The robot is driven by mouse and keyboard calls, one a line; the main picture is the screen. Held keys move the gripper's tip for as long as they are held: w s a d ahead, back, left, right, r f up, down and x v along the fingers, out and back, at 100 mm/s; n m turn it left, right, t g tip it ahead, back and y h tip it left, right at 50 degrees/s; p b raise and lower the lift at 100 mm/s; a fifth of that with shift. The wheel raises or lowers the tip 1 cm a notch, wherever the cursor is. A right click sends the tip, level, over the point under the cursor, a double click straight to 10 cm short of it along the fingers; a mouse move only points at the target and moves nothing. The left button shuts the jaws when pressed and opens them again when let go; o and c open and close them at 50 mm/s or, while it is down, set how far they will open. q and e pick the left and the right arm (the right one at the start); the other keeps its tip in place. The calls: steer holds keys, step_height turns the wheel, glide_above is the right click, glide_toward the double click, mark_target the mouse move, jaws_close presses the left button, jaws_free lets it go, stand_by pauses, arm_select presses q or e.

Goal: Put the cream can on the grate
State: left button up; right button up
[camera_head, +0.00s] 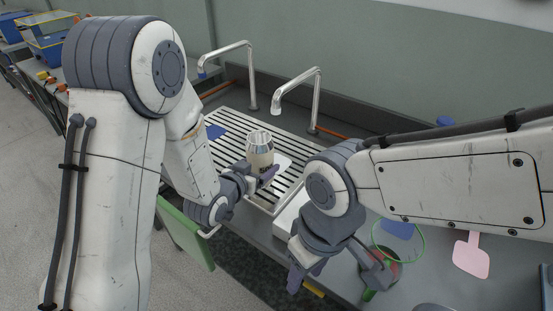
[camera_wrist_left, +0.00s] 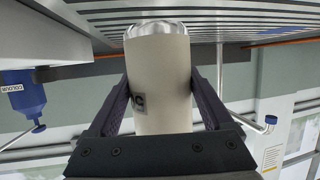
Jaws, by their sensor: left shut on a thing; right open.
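The cream can (camera_head: 259,152) has a pale body, a dark mark and shiny metal at its end. My left gripper (camera_head: 262,177) is shut around its sides, and the left wrist view shows the can (camera_wrist_left: 160,75) between both fingers. The can is over the slatted grate (camera_head: 232,122). The grate also shows behind the can's metal end in the left wrist view (camera_wrist_left: 95,14). I cannot tell whether the can touches the slats. My right gripper (camera_head: 335,272) is open and empty, low over the front of the counter, away from the can.
Two curved metal taps (camera_head: 318,95) stand behind the grate. A blue patch (camera_head: 215,131) lies on its left part. A green panel (camera_head: 186,236) hangs at the counter's front. A pink paddle (camera_head: 471,257) and a green hoop (camera_head: 424,246) are at the right.

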arm_select(q)
steer(key=w+d, duration=0.1)
steer(key=w, duration=0.3)
steer(key=w+d+p, duration=0.1)
steer(key=w, duration=0.1)
steer(key=shift+d+r, duration=0.1)
steer(key=shift+d, duration=0.25)
steer(key=w, duration=0.1)
steer(key=w+d, duration=0.1)
steer(key=w, duration=0.1)
steer(key=shift+w+d+p, duration=0.1)
steer(key=shift+d+p, duration=0.2)
steer(key=shift+p, duration=0.1)
steer(key=shift+a+f, duration=0.1)
steer(key=shift+f, duration=0.7)
steer(key=shift+f, duration=0.2)
steer(key=o, duration=1.3)
steer(key=shift+r, duration=0.1)
